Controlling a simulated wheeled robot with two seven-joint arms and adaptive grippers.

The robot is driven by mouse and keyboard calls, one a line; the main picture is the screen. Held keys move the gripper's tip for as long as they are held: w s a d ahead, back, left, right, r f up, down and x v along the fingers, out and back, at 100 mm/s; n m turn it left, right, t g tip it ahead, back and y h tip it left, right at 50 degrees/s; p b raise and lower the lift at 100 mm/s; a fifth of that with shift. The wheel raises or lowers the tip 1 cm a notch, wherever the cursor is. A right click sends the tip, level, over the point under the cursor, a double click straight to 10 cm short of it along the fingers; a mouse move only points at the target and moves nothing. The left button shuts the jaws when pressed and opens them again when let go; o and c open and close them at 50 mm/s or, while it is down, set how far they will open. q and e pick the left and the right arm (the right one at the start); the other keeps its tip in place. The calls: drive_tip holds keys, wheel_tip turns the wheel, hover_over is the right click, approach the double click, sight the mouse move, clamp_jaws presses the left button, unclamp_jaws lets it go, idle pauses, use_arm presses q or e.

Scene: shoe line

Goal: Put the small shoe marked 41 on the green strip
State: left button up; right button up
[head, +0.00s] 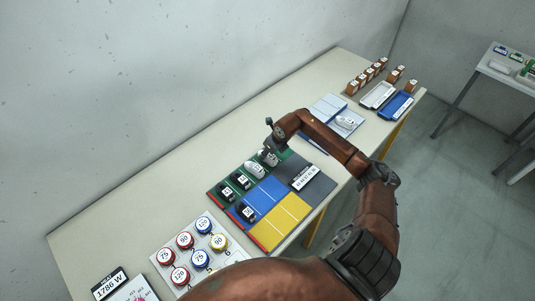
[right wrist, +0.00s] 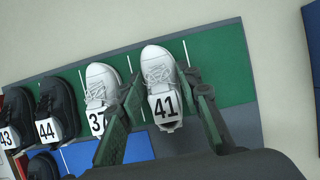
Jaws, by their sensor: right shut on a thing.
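The white shoe marked 41 (right wrist: 160,75) is at the green strip (right wrist: 222,68), just right of the white shoe marked 37 (right wrist: 100,82). My right gripper (right wrist: 163,80) is shut on the shoe marked 41, one finger on each side. Whether its sole touches the strip, I cannot tell. In the head view, the shoe marked 41 (head: 268,157) shows below my right gripper (head: 270,140), at the far end of the row. Black shoes marked 44 (right wrist: 58,108) and 43 (right wrist: 17,120) stand further left on the green strip. My left gripper is not in view.
Another black shoe (head: 246,212) stands on the blue strip (head: 270,190); a yellow strip (head: 278,222) lies beside it. Round coloured pieces (head: 184,240) lie nearer. Another white shoe (head: 345,122) and trays (head: 396,105) are farther along the table.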

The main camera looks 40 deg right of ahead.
drive_tip(key=shift+f, duration=0.2)
drive_tip(key=shift+f, duration=0.1)
drive_tip(key=o, duration=1.2)
drive_tip(key=shift+c, duration=0.2)
drive_tip(key=v, duration=1.2)
